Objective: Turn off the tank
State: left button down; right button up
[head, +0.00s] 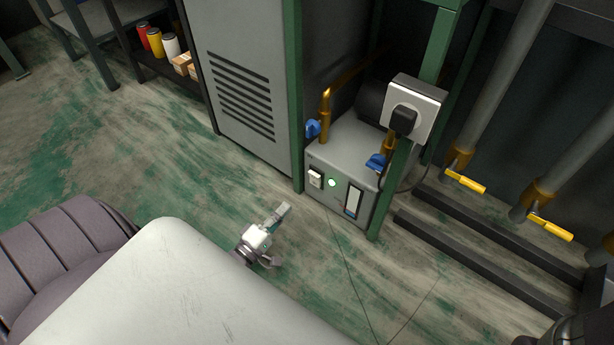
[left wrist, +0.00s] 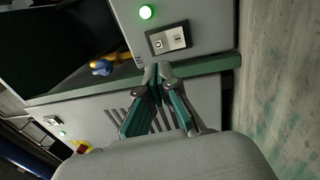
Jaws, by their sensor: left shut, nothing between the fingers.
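The tank (head: 345,143) is a grey box inside a green frame. Its front has a rocker switch (head: 315,178), a lit green lamp (head: 332,183) and an upright gauge (head: 353,200). Blue-handled valves (head: 312,128) sit on its brass pipes. My left gripper (head: 285,208) is shut and empty, in front of and left of the switch. In the left wrist view its fingertips (left wrist: 158,70) show just below the switch (left wrist: 168,39) in the picture, with the lit lamp (left wrist: 146,12) above. I cannot tell whether the fingertips touch anything. My right gripper is not in view.
A green post (head: 294,95) stands left of the tank, beside a grey vented cabinet (head: 240,80). A socket box with a black plug (head: 415,108) is on the right post. Pipes with yellow handles (head: 466,182) stand at right. The floor in front is mostly clear.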

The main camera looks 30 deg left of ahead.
aim_at(313, 177)
pick_arm(q)
jog(key=w+b, duration=0.1)
jog(key=w, duration=0.2)
jog(key=w+b, duration=0.2)
jog(key=w, duration=0.1)
jog(key=w+r+b, duration=0.1)
jog(key=w, duration=0.2)
jog(key=shift+w+d+b, duration=0.2)
jog(key=shift+d+b, duration=0.1)
jog(key=shift+d, duration=0.1)
jog(key=shift+w+r, duration=0.2)
jog(key=shift+w, duration=0.25)
